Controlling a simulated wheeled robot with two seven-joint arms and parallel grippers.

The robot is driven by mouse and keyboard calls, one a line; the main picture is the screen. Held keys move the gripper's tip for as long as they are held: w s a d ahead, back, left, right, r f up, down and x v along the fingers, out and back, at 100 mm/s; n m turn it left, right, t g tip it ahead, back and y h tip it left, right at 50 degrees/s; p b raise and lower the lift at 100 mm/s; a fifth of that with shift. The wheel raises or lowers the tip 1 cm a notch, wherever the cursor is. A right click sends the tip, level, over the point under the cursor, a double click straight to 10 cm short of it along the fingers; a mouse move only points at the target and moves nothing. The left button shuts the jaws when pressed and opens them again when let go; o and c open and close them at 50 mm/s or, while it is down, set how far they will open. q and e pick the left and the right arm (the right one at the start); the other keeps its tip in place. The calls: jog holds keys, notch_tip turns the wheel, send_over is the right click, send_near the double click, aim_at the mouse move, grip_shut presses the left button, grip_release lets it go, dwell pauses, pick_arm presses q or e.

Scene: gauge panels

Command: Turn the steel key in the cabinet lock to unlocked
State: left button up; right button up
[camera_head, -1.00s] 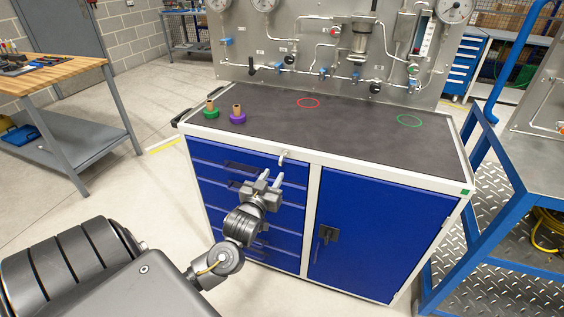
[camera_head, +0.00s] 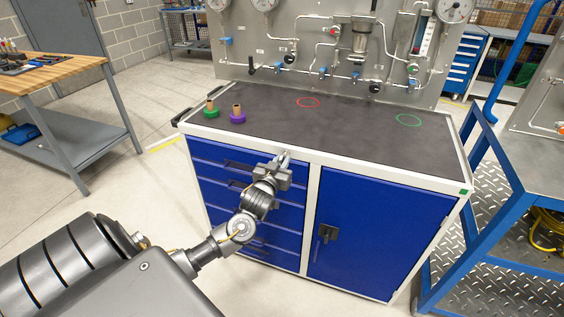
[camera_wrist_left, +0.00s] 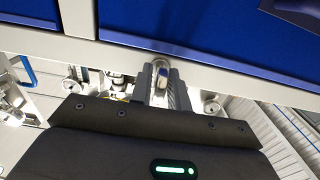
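In the head view the fingers mostly hide the key. My right gripper is not in view.
A gauge panel (camera_head: 300,45) stands behind. A blue-framed cart (camera_head: 500,215) is close on the right.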

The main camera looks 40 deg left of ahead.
pick_arm(q)
grip_shut()
jog(key=shift+r, duration=0.1)
jog(key=shift+r+m+p, duration=0.1)
jog(key=shift+m+p, duration=0.6)
jog(key=shift+p, duration=0.05)
jog(key=shift+r+m+p, duration=0.1)
jog(key=shift+m+p, duration=1.05)
jog(key=shift+m, duration=0.05)
jog(key=shift+m+p, duration=0.35)
jog(key=shift+m, duration=0.05)
jog(key=m+p, duration=0.2)
jog(key=m, duration=0.1)
jog(key=shift+a+m+p, duration=0.1)
jog(key=shift+m+p, duration=0.25)
jog(key=shift+m, duration=0.05)
jog(key=m+p, duration=0.2)
jog(key=shift+m, duration=0.3)
jog(key=m+p, duration=0.3)
jog(key=m, duration=0.2)
jog(key=shift+m+p, duration=0.4)
jog(key=shift+m, duration=0.4)
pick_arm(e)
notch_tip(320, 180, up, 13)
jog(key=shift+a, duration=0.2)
pick_arm(q)
jog(key=shift+m, duration=0.3)
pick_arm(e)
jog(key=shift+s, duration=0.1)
